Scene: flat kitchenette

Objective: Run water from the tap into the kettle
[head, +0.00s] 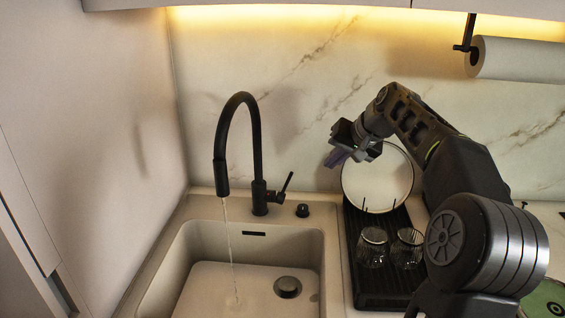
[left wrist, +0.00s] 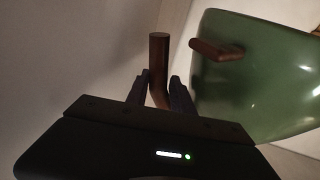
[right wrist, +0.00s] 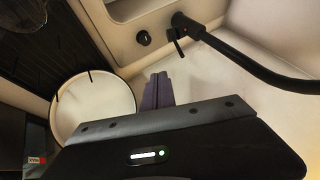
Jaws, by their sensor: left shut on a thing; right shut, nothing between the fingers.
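The black tap (head: 250,140) arches over the sink (head: 190,262), and a thin stream of water (head: 231,250) falls from its spout into the basin. Its lever (head: 286,184) tilts up to the right; the lever also shows in the right wrist view (right wrist: 179,47). The green kettle (left wrist: 260,85) shows in the left wrist view, tilted in the picture. My left gripper (left wrist: 159,78) is shut on its brown wooden handle (left wrist: 158,48). My right gripper (head: 345,146) is shut and empty, up and right of the lever, before the wall; its fingertips (right wrist: 158,78) show in its wrist view.
A black drying rack (head: 350,275) right of the sink holds a round plate (head: 378,180) and two glasses (head: 373,246). A paper towel roll (head: 520,60) hangs at the upper right. A green object (head: 540,300) is partly cut off at the lower right. The basin is empty of dishes.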

